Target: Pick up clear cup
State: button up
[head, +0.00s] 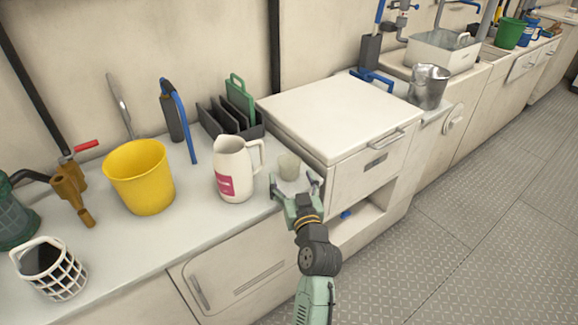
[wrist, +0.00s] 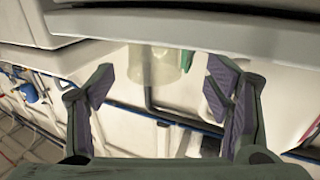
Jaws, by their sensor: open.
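The clear cup (head: 289,167) is small, pale and see-through. It stands on the counter (head: 120,245) between the white pitcher and the white box unit. My gripper (head: 296,184) is open at the counter's front edge, with its fingers toward the cup and one finger to each side of its base. In the wrist view the cup (wrist: 158,66) shows faintly, centred in the gap between the open purple-padded fingers (wrist: 162,82). Nothing is gripped. Whether any finger touches the cup, I cannot tell.
A white pitcher (head: 234,170) with a pink label stands close left of the cup. The white box unit (head: 330,112) rises close on the right. A dark rack (head: 228,118) with a green board is behind. A yellow bucket (head: 140,178) and white basket (head: 50,270) stand farther left.

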aim_at(292, 171)
jog(key=x, duration=0.1)
jog(key=p+x, duration=0.1)
jog(key=x, duration=0.1)
jog(key=p+x, duration=0.1)
jog(key=x, duration=0.1)
jog(key=shift+d+r, duration=0.3)
jog(key=shift+r, duration=0.1)
jog(key=shift+w+a+f, duration=0.1)
jog(key=shift+w, duration=0.4)
jog(key=c, duration=1)
